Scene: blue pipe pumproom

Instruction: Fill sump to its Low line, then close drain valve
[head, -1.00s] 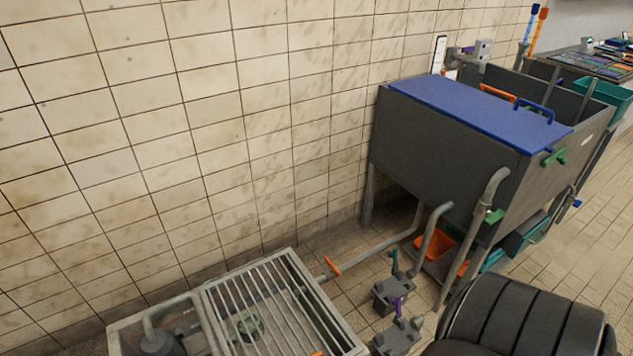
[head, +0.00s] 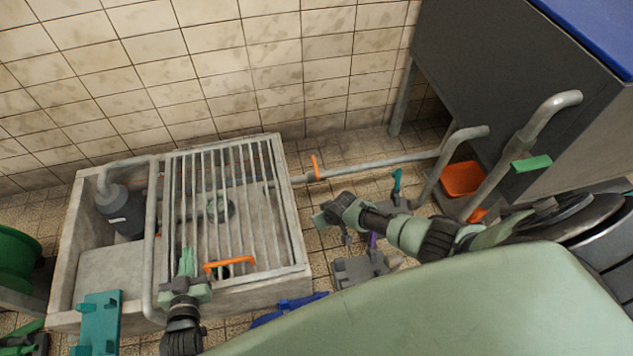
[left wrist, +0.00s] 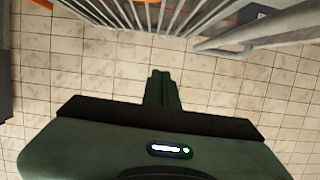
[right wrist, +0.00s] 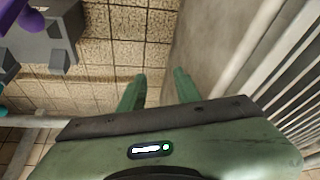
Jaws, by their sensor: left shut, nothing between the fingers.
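The sump (head: 290,225) is a grey concrete basin at lower left in the head view, partly under a grating (head: 262,185) with an orange handle (head: 232,264). I cannot make out a Low line or water level. A grey pipe (head: 385,160) runs from the sump to the dark tank (head: 490,75). An orange lever (head: 315,167), apparently the drain valve, lies across this pipe. My left gripper (head: 187,262) is shut and empty over the grating's front left; its fingers meet in the left wrist view (left wrist: 163,88). My right gripper (head: 322,218) is open and empty, right of the sump, below the lever.
A dark pump (head: 122,215) stands in the sump's left part. Grey fittings (head: 362,268) stand on the floor under my right arm. A teal piece (head: 97,322) is at front left, a blue piece (head: 290,308) at the front.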

